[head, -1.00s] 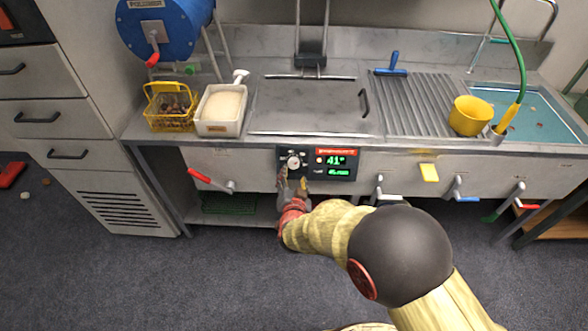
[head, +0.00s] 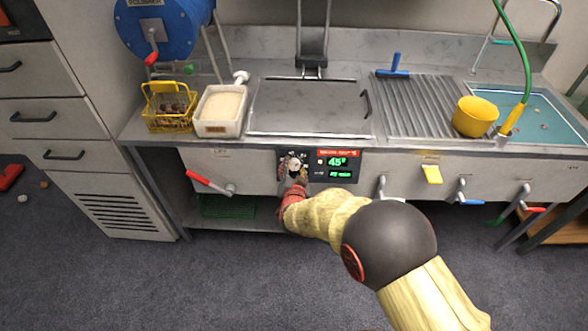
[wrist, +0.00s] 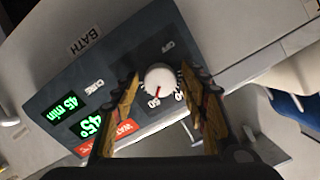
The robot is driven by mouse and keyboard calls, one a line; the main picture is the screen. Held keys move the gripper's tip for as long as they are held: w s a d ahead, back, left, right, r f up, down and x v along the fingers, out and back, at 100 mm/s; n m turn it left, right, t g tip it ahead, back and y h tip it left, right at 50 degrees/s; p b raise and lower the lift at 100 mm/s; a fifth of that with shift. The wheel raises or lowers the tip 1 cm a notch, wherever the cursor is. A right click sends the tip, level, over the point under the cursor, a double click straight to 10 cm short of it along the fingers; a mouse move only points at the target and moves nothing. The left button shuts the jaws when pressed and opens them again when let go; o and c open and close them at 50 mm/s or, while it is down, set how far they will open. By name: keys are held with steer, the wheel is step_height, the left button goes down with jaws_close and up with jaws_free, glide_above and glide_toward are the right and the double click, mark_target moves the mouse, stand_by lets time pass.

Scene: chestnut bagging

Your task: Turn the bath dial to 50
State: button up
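The bath dial (wrist: 161,80) is a round white knob on a dark control panel (head: 308,166). Its red pointer points toward the printed 50 in the wrist view. The green display (head: 337,162) reads 45°; it also shows in the wrist view (wrist: 88,125). My gripper (wrist: 161,78) is open, with one finger on each side of the dial. Narrow strips of panel show between the fingertips and the knob, so I see no clear grip. In the head view my gripper (head: 292,177) is at the dial and partly covers it.
A red-handled lever (head: 205,181) is left of the panel, and more levers are to its right. A yellow basket (head: 168,108) and a white tub (head: 219,111) stand on the counter above.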

steer(key=c, duration=0.9)
steer(key=shift+n, duration=0.3)
steer(key=shift+c, duration=0.2)
steer(key=o, duration=1.2)
steer(key=shift+c, duration=0.2)
steer(key=v, duration=1.2)
